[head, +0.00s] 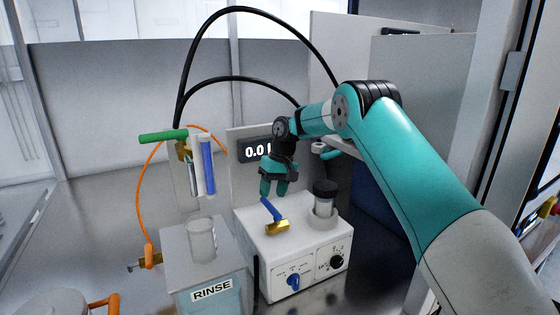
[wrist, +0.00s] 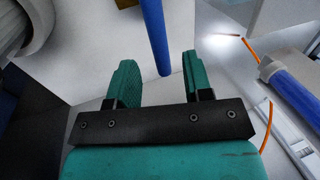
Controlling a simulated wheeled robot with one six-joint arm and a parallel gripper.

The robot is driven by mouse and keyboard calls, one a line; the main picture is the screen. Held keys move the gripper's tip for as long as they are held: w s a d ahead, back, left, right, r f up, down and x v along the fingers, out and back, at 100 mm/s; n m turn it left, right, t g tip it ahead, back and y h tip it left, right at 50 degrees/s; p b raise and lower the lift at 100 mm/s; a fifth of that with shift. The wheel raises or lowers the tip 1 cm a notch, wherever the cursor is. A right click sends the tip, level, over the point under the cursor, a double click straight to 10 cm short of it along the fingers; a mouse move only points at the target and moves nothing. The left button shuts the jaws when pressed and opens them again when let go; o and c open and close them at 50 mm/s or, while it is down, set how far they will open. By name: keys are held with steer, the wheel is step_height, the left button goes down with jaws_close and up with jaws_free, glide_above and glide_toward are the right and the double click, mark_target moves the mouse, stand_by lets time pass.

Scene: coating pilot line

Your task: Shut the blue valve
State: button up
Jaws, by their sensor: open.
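The blue valve has a flat blue handle (head: 271,209) on a brass body (head: 278,228), set on top of a white box. The handle is tilted, rising from the brass body towards my gripper. My gripper (head: 274,188) is open and points down just above the handle's upper end. In the wrist view the blue handle (wrist: 154,36) reaches in from the top, and its end shows in the gap between the open fingers (wrist: 160,75). I cannot tell whether the end is at fingertip depth. A corner of the brass body (wrist: 126,3) shows at the top edge.
The white box (head: 257,256) has knobs on its front. A dark-capped vial (head: 324,198) stands at its right. A green-handled valve (head: 163,137) and a blue tube (head: 207,165) are on a panel to the left. A rinse container (head: 175,275) with a glass beaker (head: 202,241) stands front left.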

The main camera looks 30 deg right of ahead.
steer(key=p+v, duration=0.7)
steer(key=v, duration=0.6)
steer(key=shift+r, duration=0.35)
steer(key=s+a+r+n+y+b, duration=0.1)
steer(key=s+a+r+n+b, duration=0.2)
steer(key=s+a+b, duration=0.85)
steer(key=s+a+f+n, duration=0.1)
steer(key=s+a+f, duration=0.2)
steer(key=s, duration=0.7)
steer(key=s+a+f+n, duration=0.1)
steer(key=s+a+f, duration=0.2)
steer(key=s, duration=0.7)
steer(key=s+a+f+n, duration=0.2)
steer(key=s+a+f, duration=0.1)
steer(key=s, duration=0.7)
steer(key=shift+a+b, duration=0.3)
steer(key=shift+a, duration=0.05)
steer(key=shift+c, duration=0.4)
